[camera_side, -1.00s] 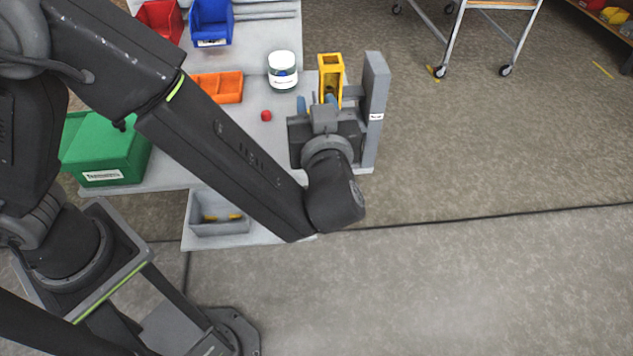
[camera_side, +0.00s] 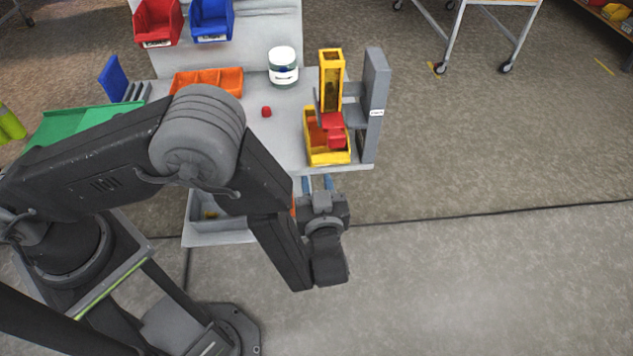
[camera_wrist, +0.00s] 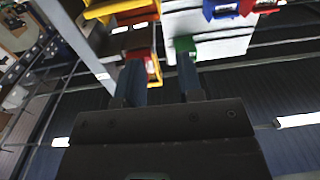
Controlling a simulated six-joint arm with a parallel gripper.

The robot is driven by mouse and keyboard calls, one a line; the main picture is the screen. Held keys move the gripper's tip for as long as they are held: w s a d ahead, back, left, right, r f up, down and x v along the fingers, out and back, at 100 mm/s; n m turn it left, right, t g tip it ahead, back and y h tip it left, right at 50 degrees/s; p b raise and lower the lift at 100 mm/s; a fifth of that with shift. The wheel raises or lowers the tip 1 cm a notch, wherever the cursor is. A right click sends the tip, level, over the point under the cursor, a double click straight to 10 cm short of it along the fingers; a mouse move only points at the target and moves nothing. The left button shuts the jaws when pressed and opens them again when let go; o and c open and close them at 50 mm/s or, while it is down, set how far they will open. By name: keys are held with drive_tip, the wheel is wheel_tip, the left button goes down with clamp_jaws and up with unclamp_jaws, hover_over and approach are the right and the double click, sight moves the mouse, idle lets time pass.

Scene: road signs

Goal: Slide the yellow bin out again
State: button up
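The yellow bin (camera_side: 330,158) stands at the front right edge of the table, below a tall yellow chute (camera_side: 331,80) on a grey stand (camera_side: 374,105). Red blocks (camera_side: 333,130) lie in the bin and at the chute's foot. My gripper (camera_side: 317,184) is in front of the table edge, just below the bin and apart from it. In the wrist view its two blue fingers (camera_wrist: 160,78) are spread with nothing between them. The yellow and red things (camera_wrist: 122,12) at the top of that view are blurred and partly cut off.
An orange divided tray (camera_side: 207,82), a white jar (camera_side: 283,66) and a small red piece (camera_side: 266,112) are on the table. A grey tray (camera_side: 215,238) sits low in front.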

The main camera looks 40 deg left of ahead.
sight(308, 138)
drive_tip(key=shift+w+a, duration=0.1)
drive_tip(key=x, duration=1.3)
drive_tip(key=shift+w+a, duration=0.2)
drive_tip(key=shift+w, duration=0.05)
drive_tip(key=shift+c, duration=0.3)
clamp_jaws()
